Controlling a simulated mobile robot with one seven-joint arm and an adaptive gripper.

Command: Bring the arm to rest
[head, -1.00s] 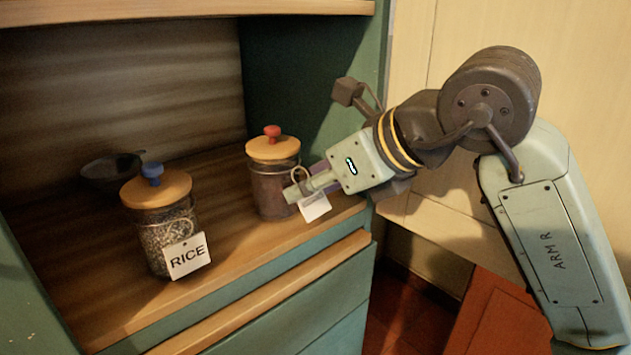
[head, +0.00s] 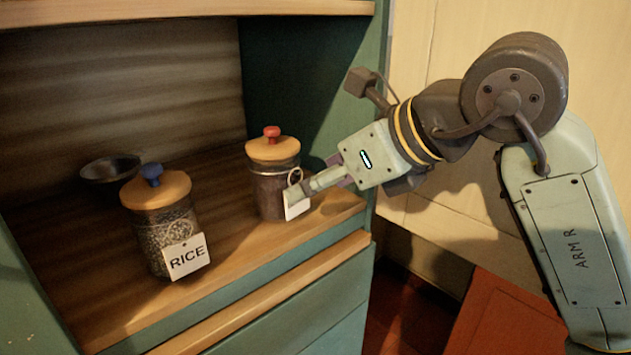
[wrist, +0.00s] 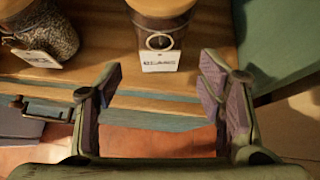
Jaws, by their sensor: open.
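My gripper (head: 312,188) is at the front right of the shelf in the head view, beside the jar with the red knob (head: 272,178). In the wrist view my gripper (wrist: 160,92) has its fingers wide apart with nothing between them. The red-knobbed jar (wrist: 163,22) is beyond the fingertips, apart from them, with a white tag hanging on a ring. It stands upright on the shelf. In the head view the fingers overlap part of its tag.
A jar with a blue knob and a RICE tag (head: 163,222) stands left on the wooden shelf (head: 235,262). A dark bowl (head: 110,168) is behind it. A green side wall (head: 310,85) bounds the shelf at right. Space is open in front of the shelf.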

